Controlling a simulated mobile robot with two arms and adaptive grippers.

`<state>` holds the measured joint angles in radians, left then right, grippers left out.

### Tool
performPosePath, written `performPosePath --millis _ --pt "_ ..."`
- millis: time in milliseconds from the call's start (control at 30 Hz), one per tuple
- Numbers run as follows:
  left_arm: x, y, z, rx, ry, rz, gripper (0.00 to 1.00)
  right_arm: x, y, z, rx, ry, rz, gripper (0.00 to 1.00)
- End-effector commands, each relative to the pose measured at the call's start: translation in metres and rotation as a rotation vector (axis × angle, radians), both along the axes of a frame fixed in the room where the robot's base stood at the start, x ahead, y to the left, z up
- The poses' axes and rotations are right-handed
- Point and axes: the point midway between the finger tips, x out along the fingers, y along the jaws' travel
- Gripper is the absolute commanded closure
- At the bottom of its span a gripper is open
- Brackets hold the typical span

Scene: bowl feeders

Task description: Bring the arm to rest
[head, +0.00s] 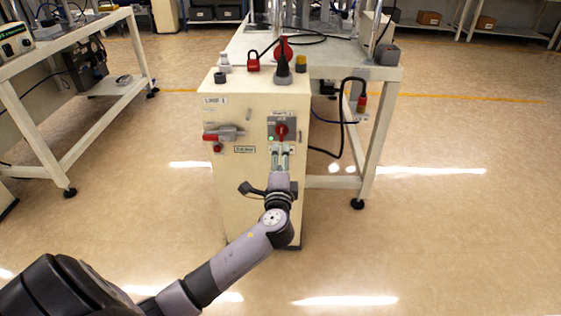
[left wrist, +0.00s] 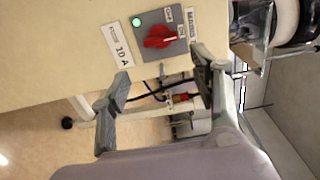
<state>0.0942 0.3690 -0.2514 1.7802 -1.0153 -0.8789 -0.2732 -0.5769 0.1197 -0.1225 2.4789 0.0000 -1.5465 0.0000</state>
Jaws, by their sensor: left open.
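My left arm reaches in from the lower left in the head view. Its gripper (head: 280,160) is in front of the cream cabinet (head: 235,185), just below a grey switch plate with a red rotary switch (head: 282,131). In the left wrist view the left gripper (left wrist: 160,88) has its two fingers wide apart with nothing between them. The red switch (left wrist: 160,37) shows there beyond the fingers, with a lit green lamp (left wrist: 140,23) beside it. Whether the fingers touch the cabinet cannot be told. My right gripper is not in view.
On the cabinet top stand a red padlock (head: 253,62), a black plug (head: 283,68) and small parts. A red-handled lever (head: 218,135) sticks out of the cabinet front at left. A white table (head: 385,75) stands behind, a workbench (head: 85,40) at left. The floor at right is clear.

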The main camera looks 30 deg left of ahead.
Motion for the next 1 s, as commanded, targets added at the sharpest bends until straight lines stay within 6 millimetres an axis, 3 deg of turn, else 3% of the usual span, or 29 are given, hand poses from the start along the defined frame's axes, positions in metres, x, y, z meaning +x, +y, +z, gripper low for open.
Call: performPosePath --millis 500,633,767,900,1000 --pt "-0.001 -0.001 0.000 0.000 0.000 0.000 0.43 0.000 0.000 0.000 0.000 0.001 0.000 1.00" --pt "-0.013 -0.004 -0.014 -0.074 0.017 0.011 0.43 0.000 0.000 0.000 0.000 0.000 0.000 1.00" --pt "-0.058 -0.018 -0.057 -0.333 0.083 0.064 0.43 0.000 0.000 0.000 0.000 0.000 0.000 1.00" --pt "-0.134 -0.049 -0.112 -0.711 0.215 0.166 0.43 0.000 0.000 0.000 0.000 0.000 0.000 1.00" --pt "-0.178 -0.073 -0.134 -0.903 0.300 0.227 0.43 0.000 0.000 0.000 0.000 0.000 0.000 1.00"
